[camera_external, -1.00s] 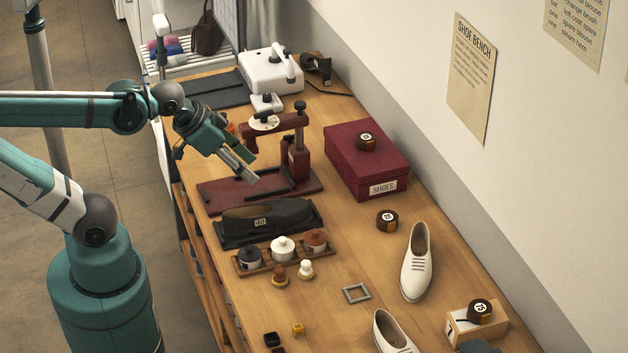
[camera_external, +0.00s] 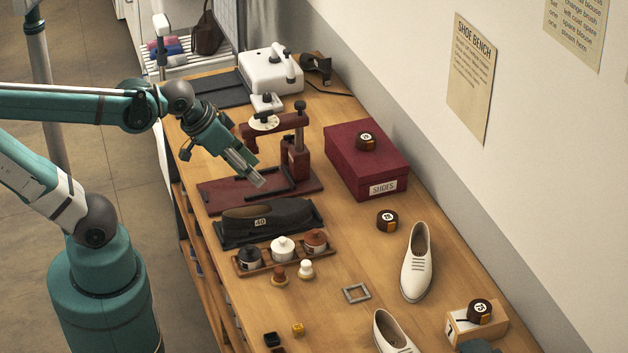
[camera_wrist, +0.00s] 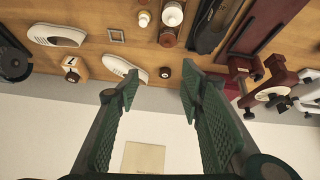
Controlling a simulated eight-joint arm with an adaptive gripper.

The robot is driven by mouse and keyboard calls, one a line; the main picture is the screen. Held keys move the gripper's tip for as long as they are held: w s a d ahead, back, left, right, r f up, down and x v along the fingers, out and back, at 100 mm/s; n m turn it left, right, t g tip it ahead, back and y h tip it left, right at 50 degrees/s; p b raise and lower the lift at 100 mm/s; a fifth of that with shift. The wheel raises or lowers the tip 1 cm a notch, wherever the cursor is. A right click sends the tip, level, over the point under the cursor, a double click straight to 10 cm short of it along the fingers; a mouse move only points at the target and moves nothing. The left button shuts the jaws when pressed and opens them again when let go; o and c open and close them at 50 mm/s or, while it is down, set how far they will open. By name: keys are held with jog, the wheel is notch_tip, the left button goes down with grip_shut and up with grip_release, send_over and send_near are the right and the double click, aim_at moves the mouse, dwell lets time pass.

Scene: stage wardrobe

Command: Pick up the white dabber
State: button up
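The white dabber (camera_external: 305,269) stands upright on the bench, in front of the jar rack and just right of a brown dabber (camera_external: 279,275). It also shows small at the top of the wrist view (camera_wrist: 144,19). My gripper (camera_external: 258,180) is in the air over the maroon press base, well apart from the dabber and farther back along the bench. In the wrist view, the two green fingers of my gripper (camera_wrist: 158,90) are spread wide with nothing between them.
A rack (camera_external: 243,270) holds a black, a white and a brown jar close behind the dabbers. A metal frame (camera_external: 356,293) and white shoes (camera_external: 417,262) lie to the right.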

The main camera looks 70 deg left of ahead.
jog(key=w+d+f+n+g+b, duration=0.2)
jog(key=w+d+f+n+g, duration=0.1)
jog(key=w+f+n, duration=0.45)
jog(key=n+g+h+b, duration=0.1)
jog(key=n+g, duration=0.2)
jog(key=n, duration=0.3)
send_over(306, 262)
jog(key=a, duration=0.1)
notch_tip(306, 262, down, 13)
jog(key=shift+s, duration=0.1)
jog(key=shift+d+f+n+g, duration=0.2)
jog(key=shift+f+n+g, duration=0.3)
jog(key=shift+f, duration=0.4)
jog(key=shift+f, duration=0.1)
jog(key=shift+d+f+b, duration=0.15)
jog(key=shift+f+b, duration=0.25)
jog(key=shift+f, duration=0.75)
jog(key=shift+f, duration=0.1)
jog(key=shift+d+f+b, duration=0.15)
jog(key=shift+f+b, duration=0.05)
jog(key=shift+f, duration=1.05)
jog(key=shift+d+f+b, duration=0.1)
jog(key=shift+f+b, duration=0.1)
jog(key=shift+f, duration=1.05)
jog(key=c, duration=0.8)
